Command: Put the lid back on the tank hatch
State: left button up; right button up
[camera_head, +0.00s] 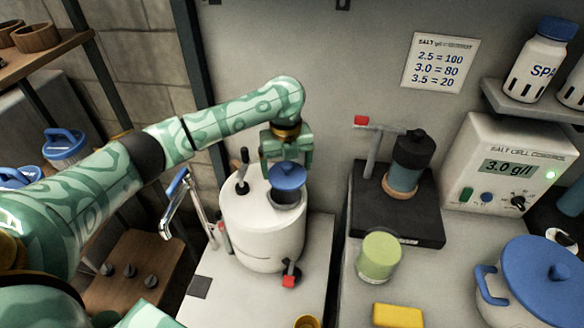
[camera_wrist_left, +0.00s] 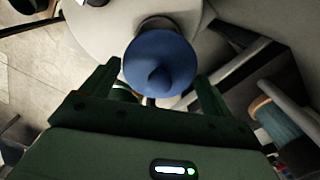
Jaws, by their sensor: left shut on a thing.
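The lid (camera_head: 288,178) is a blue disc with a knob on top. My left gripper (camera_head: 287,158) is over it, shut on it. The white tank (camera_head: 262,236) stands on the bench, and its round dark hatch (camera_head: 287,200) shows just below the lid, partly covered from view. The lid appears slightly above the hatch rather than seated. In the left wrist view the lid (camera_wrist_left: 160,68) lies between the fingers of the left gripper (camera_wrist_left: 158,80), and part of the hatch rim (camera_wrist_left: 157,24) shows behind it. My right gripper is out of view.
A black lever (camera_head: 243,172) rises from the tank top left of the hatch. A tap (camera_head: 185,205) stands left of the tank. A yellow block (camera_head: 398,316) lies in front.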

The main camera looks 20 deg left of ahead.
aim_at(284, 178)
pick_arm(q)
jog(key=shift+w+a+f+m, duration=0.1)
jog(key=shift+a+f+m, duration=0.1)
jog(key=shift+m, duration=0.35)
jog(key=shift+w+a+f+m, duration=0.1)
jog(key=shift+a+m, duration=0.05)
jog(key=shift+m, duration=0.4)
notch_tip(284, 178, down, 4)
jog(key=b, duration=0.5)
jog(key=shift+f, duration=0.2)
jog(key=shift+f+b, duration=0.35)
jog(key=shift+f, duration=0.5)
jog(key=shift+r+p, duration=0.1)
jog(key=shift+p, duration=0.8)
jog(key=shift+f+p, duration=0.25)
jog(key=shift+p, duration=0.1)
jog(key=shift+p, duration=0.4)
dwell(0.4)
dwell(0.3)
jog(key=o, duration=0.8)
jog(key=shift+c, duration=0.2)
